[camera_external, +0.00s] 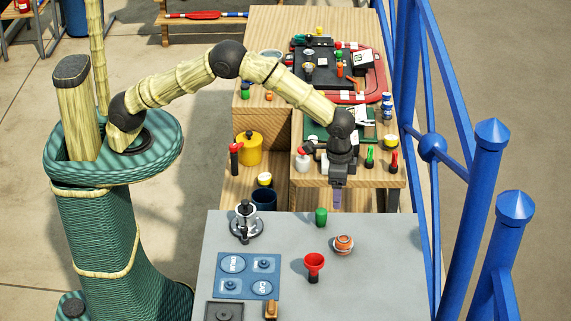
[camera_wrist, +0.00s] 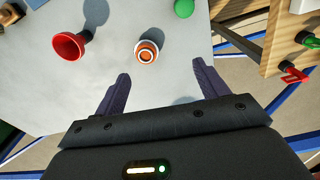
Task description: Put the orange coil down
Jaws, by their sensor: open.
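The orange coil (camera_external: 343,244), orange with white bands, lies on the grey tabletop (camera_external: 385,285). In the wrist view the coil (camera_wrist: 146,51) shows a dark round centre and lies beyond my fingertips, between their lines. My gripper (camera_external: 338,203) hangs past the far edge of the grey table in the outside view, apart from the coil. In the wrist view my gripper (camera_wrist: 163,80) has its two dark fingers spread wide with nothing between them.
A metal winch-like piece (camera_external: 246,222) and a blue mat (camera_external: 247,275) are at left. A cluttered wooden bench (camera_external: 310,180) lies behind. Blue railing (camera_external: 470,215) stands at right.

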